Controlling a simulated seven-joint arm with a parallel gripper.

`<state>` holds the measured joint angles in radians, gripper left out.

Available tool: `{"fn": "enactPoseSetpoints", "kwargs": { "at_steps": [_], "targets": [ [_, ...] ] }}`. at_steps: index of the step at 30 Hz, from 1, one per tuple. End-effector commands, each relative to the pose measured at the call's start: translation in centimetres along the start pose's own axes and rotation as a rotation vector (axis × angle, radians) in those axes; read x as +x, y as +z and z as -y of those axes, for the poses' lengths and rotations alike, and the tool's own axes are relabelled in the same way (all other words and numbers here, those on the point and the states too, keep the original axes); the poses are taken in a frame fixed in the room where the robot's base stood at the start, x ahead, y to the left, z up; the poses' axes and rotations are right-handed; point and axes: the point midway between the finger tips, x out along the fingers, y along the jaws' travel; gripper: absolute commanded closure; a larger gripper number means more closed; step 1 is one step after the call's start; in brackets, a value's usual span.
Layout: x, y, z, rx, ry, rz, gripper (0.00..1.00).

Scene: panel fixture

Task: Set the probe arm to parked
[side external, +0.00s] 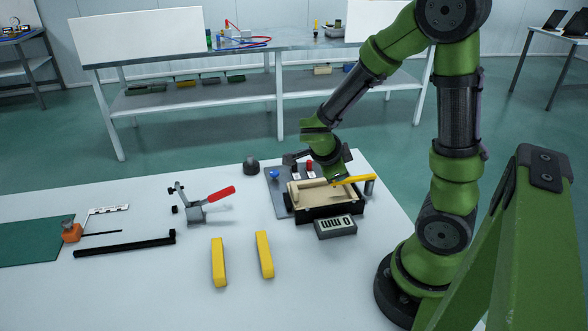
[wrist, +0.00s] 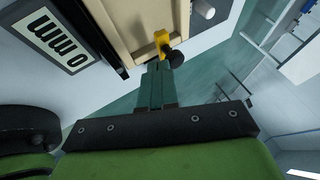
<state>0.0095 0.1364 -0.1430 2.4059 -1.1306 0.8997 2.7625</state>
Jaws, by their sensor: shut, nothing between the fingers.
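A yellow bar (side external: 354,179), which looks like the probe arm, lies across the right side of a tan-framed fixture (side external: 309,201). Its right end is by a grey post (side external: 370,186). In the wrist view its yellow end (wrist: 161,39) shows with a black knob (wrist: 174,59). My gripper (side external: 338,176) is low over the fixture, at the bar's left part. In the wrist view my gripper (wrist: 157,68) has its fingers together, empty, right beside the knob. I cannot tell whether they touch it. No parked mark is readable.
A grey block with a white marked face (side external: 335,226) stands before the fixture. Blue (side external: 274,175) and red (side external: 309,165) knobs stand behind it. A red-handled clamp (side external: 207,203), two yellow bars (side external: 218,262) and an orange-based tool (side external: 71,231) are leftward.

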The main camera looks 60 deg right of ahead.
Motion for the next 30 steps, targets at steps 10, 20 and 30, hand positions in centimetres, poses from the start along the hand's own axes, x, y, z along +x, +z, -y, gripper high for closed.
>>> {"fn": "enactPoseSetpoints", "kwargs": {
  "at_steps": [10,20,30],
  "targets": [
    [0.6,0.7,1.7,0.237,0.112,-0.116,1.00],
    [1.9,1.2,4.9,0.372,0.175,-0.181,1.00],
    [3.7,0.6,8.1,0.641,0.301,-0.312,1.00]
  ]
}}
